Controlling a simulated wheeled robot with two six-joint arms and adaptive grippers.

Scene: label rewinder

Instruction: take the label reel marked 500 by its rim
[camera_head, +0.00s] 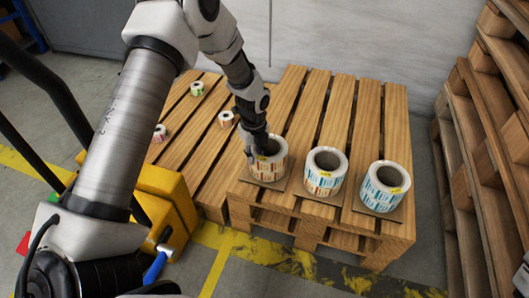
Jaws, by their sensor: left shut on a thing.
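Three large label reels stand in a row on the pallet, each on a brown card pad. The leftmost reel (268,164) has red and orange labels and a small yellow tag. The middle reel (325,175) has red and blue labels. The right reel (383,188) has mostly blue labels. Their tags are too small to read, so I cannot tell which is marked 500. My left gripper (252,153) is shut on the left rim of the leftmost reel, pointing down, and partly hides it. My right gripper is out of view.
The wooden pallet (350,110) bears the large reels. Small reels (226,119) lie on a lower pallet to the left. Stacked pallets (480,150) stand close on the right. A yellow cart (165,205) is at the front left. A pale wall closes the back.

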